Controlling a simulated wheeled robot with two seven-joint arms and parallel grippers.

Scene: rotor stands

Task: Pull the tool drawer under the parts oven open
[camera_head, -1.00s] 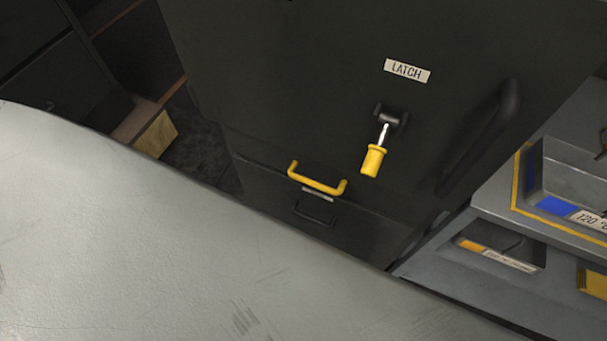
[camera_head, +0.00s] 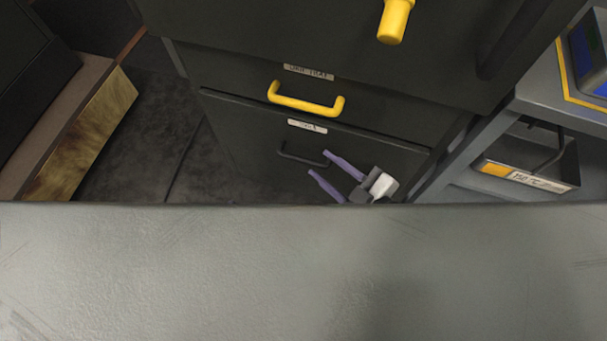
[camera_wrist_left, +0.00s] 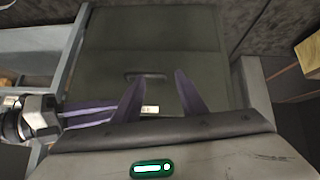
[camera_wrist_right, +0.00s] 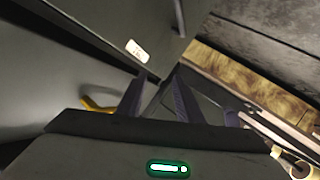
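The drawer with the black bar handle (camera_head: 302,154) is low on the dark cabinet, below the yellow handle (camera_head: 306,102). A small white label (camera_head: 307,126), too small to read, is above the black handle. The drawer front looks closed. My right gripper (camera_head: 320,163) has its purple fingers apart, just right of the black handle, empty; contact cannot be told. In the left wrist view my left gripper (camera_wrist_left: 159,76) is open and empty, facing the drawer front, with the black handle (camera_wrist_left: 145,76) between its fingertips in the picture. The head view does not show it.
A grey surface (camera_head: 200,270) fills the front of the head view and hides my arms. A grey shelf unit (camera_head: 530,90) with bins stands close on the right. A wood-faced box (camera_head: 90,130) is at the left, with dark floor (camera_head: 160,120) between.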

